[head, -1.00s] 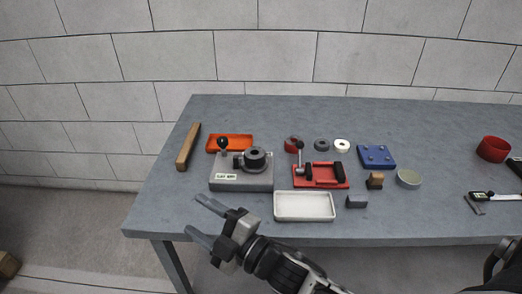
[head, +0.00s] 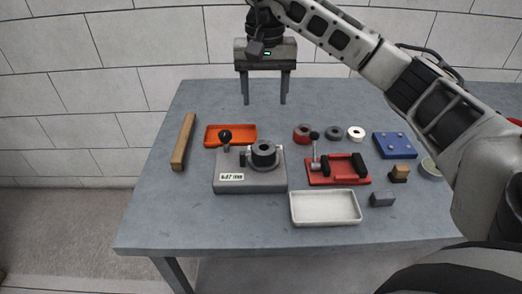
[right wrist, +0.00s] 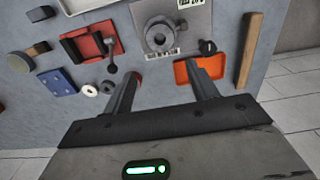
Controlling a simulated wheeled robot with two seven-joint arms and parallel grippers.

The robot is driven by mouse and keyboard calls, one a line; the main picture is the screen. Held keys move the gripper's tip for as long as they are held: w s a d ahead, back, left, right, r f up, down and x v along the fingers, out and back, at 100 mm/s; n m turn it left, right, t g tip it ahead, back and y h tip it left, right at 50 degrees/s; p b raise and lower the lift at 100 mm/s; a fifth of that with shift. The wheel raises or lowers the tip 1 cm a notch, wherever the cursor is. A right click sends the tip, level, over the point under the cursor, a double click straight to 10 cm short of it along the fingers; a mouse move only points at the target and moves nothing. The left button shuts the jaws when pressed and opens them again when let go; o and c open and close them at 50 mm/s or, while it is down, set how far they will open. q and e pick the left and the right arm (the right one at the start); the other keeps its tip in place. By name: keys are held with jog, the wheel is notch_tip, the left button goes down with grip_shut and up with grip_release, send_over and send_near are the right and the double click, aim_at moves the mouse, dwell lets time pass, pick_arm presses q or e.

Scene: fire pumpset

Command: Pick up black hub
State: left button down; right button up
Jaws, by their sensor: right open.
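My right gripper (head: 264,100) is open and empty, fingers pointing down, above the back of the table and behind the hub in the head view. In the right wrist view its two fingers (right wrist: 162,70) are spread wide with nothing between them. My left gripper is not in view.
An orange tray (head: 231,143) and a wooden bar (head: 183,141) lie left of and behind the fixture. A red clamp fixture (head: 337,181), white tray (head: 325,221), several rings and a blue plate (head: 394,145) lie to the right. The table's front left is clear.

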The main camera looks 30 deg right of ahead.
send_over(264, 146)
jog(key=f, duration=0.9)
jog(key=shift+s+a+f+p, duration=0.25)
jog(key=shift+s+a+p, duration=0.05)
jog(key=shift+s, duration=0.05)
notch_tip(264, 146, down, 5)
jog(key=shift+s+a+f+p, duration=0.1)
jog(key=shift+s+p, duration=0.05)
jog(key=shift+p, duration=0.4)
jog(key=shift+c, duration=0.4)
jog(key=c, duration=1)
jog(key=shift+c, duration=0.4)
jog(key=shift+r, duration=0.25)
